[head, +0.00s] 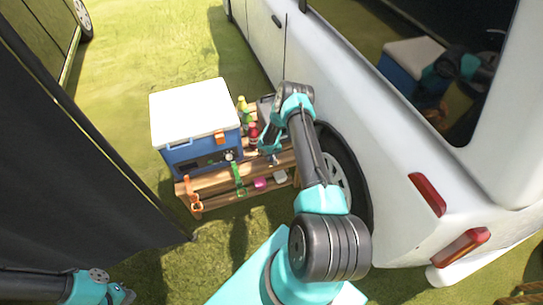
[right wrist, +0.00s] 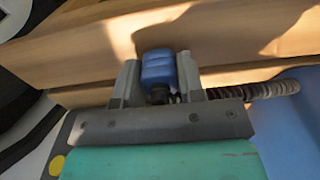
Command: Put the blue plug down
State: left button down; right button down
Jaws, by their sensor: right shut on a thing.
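The blue plug (right wrist: 159,68) sits between the two fingers of my right gripper (right wrist: 160,88) in the right wrist view, and the gripper is shut on it. A dark ribbed cord (right wrist: 262,90) runs to the right from beside the fingers. Wooden slats lie behind the plug, but I cannot tell whether it touches them. In the head view my right gripper (head: 268,152) is low over the right part of the wooden bench, and the plug cannot be made out there. My left arm (head: 92,288) shows at the bottom left; its fingers cannot be made out.
A blue cooler with a white lid (head: 194,108) stands on the wooden bench (head: 212,182). Bottles (head: 243,108) and small items are beside and in front of it. A white van (head: 375,120) is close on the right of my right arm. A dark panel (head: 75,170) is at left.

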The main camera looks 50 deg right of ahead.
jog(key=shift+f, duration=0.3)
jog(key=c, duration=0.7)
grip_release()
jog(key=shift+c, duration=0.2)
notch_tip(320, 180, up, 13)
jog(key=shift+r, duration=0.1)
